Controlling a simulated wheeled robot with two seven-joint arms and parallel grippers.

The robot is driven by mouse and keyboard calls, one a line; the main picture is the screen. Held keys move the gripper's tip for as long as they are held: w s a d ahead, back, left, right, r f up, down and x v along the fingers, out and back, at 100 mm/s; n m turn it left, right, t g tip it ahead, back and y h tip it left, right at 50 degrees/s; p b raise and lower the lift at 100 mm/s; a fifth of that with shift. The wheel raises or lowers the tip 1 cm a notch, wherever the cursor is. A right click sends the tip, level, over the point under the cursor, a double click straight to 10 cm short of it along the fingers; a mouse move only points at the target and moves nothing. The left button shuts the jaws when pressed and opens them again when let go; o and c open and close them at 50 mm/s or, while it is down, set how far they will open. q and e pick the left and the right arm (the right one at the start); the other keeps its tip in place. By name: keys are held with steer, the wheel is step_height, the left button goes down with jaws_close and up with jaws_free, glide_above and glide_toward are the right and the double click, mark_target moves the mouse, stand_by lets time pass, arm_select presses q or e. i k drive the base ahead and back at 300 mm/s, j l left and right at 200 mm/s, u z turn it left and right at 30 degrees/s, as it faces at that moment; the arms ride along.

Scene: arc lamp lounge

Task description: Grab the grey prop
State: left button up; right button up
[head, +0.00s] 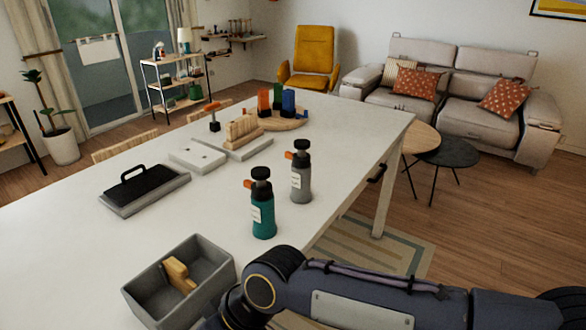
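A grey bottle (301,174) with a black top, an orange side piece and a pale label stands upright near the right edge of the white table. It best fits the grey prop. A teal bottle (263,208) of the same shape stands upright in front of it and to its left, a small gap apart. My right arm comes in from the lower right, in front of both bottles, and bends down out of the picture at the bottom. Its gripper is out of view. My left arm and gripper are not in view.
A grey bin (212,246) holding a wooden piece (179,274) sits at the near table edge. A handled black-topped tray (114,207), white blocks (200,160), a wooden rack (243,130) and coloured blocks on a round board (298,122) stand farther back. The left middle table is bare.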

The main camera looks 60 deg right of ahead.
mark_target(300, 178)
steer(key=k+l+z, duration=0.25)
steer(key=z, duration=0.25)
steer(key=k+l+z, duration=0.15)
steer(key=l+z, duration=0.3)
steer(key=z, duration=0.75)
steer(key=i+l+u, duration=0.15)
steer(key=i, duration=0.25)
steer(key=i+l+u, duration=0.15)
steer(key=i+l, duration=0.25)
